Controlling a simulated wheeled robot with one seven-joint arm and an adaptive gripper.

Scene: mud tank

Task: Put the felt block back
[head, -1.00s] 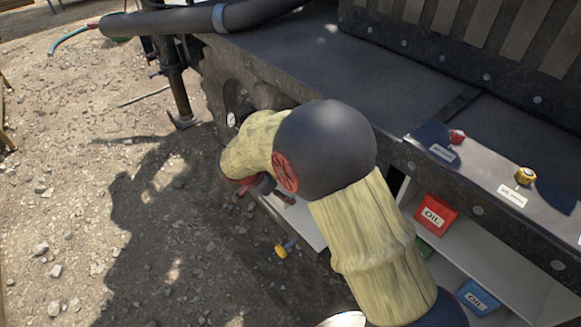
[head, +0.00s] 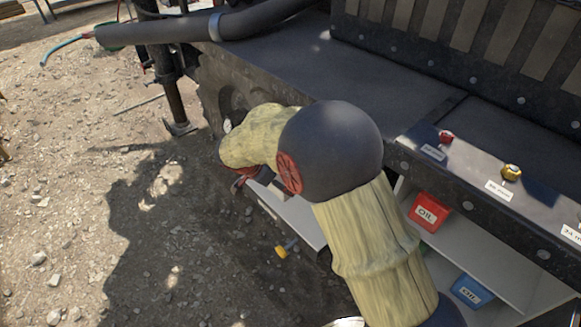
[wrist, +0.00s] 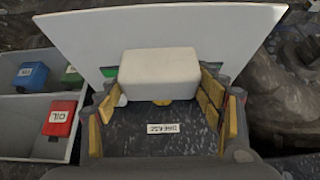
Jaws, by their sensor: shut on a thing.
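In the wrist view the pale, off-white felt block (wrist: 160,68) sits between the fingers of my gripper (wrist: 158,90). The fingers have yellow pads and are shut on the block, one on each side. A white panel (wrist: 230,30) stands behind the block. In the head view my forearm and wrist cover most of my gripper (head: 244,178), and the block cannot be made out there.
An open cabinet holds a red oil box (head: 428,213) and a blue oil box (head: 472,291); a green box (wrist: 72,76) shows in the wrist view. Red (head: 446,136) and yellow (head: 511,172) knobs top the ledge. A yellow-ended handle (head: 282,251) juts out low. Open gravel lies left.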

